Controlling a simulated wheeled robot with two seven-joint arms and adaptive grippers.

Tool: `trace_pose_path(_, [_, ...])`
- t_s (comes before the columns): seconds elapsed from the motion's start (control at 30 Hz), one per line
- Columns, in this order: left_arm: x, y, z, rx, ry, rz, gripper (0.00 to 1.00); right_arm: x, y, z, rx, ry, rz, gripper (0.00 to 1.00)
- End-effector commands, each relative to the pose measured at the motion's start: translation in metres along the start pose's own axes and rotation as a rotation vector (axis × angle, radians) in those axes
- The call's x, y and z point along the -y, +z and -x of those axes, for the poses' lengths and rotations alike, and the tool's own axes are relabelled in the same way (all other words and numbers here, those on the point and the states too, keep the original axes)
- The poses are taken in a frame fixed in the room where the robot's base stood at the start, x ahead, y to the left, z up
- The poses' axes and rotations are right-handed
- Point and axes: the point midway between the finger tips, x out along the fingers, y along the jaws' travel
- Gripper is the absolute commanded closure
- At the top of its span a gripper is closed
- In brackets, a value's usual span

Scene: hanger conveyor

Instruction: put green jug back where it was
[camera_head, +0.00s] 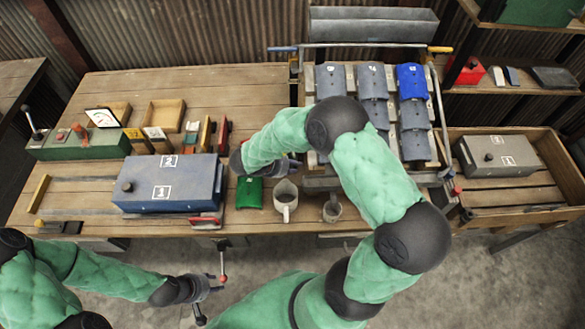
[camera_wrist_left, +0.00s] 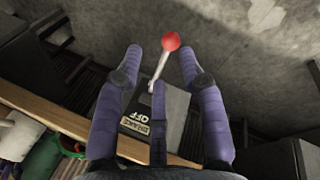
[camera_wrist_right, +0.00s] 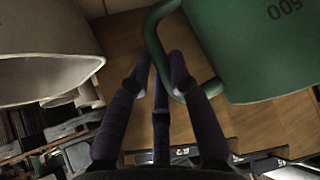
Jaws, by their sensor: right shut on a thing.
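The green jug (camera_head: 249,192) is near the table's front edge, left of the white jug (camera_head: 285,198). In the right wrist view the green jug (camera_wrist_right: 255,45), marked 500, fills the upper right. My right gripper (camera_wrist_right: 158,75) is shut on its handle. In the head view my right gripper (camera_head: 277,169) is just behind the two jugs, partly hidden. I cannot tell whether the jug touches the table. My left gripper (camera_head: 208,290) is open in front of the table. In the left wrist view a red-knobbed lever (camera_wrist_left: 170,42) stands between its spread fingers.
A small grey cup (camera_head: 332,210) is right of the white jug. A grey-blue box (camera_head: 170,185) lies to the left. The rack of hanging blue and grey pieces (camera_head: 372,85) rises behind my right arm. A wooden tray (camera_head: 545,150) is at right.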

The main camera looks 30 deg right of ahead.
Motion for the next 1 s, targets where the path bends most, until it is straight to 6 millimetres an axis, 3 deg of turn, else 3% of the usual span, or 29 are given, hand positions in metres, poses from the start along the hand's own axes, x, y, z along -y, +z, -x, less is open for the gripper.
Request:
trace_pose_path(0.3, [0.001,0.000,-0.004,0.000,0.000,0.000,0.60,0.000,0.006,-0.006,0.000,0.000,-0.001,1.00])
trace_pose_path(0.33, [0.001,0.000,-0.004,0.000,0.000,0.000,0.60,0.000,0.006,-0.006,0.001,0.000,0.000,0.71])
trace_pose_path(0.37, [0.001,0.000,-0.004,0.000,0.000,0.000,0.60,0.000,0.006,-0.006,0.001,0.000,0.000,0.69])
trace_pose_path(0.77, [0.000,0.000,-0.001,0.000,0.000,0.000,0.60,0.000,0.006,-0.001,0.000,-0.001,0.000,0.69])
trace_pose_path(1.0, [-0.005,0.001,0.015,0.000,0.000,0.000,0.60,0.001,0.005,0.038,0.000,-0.003,0.003,0.69])
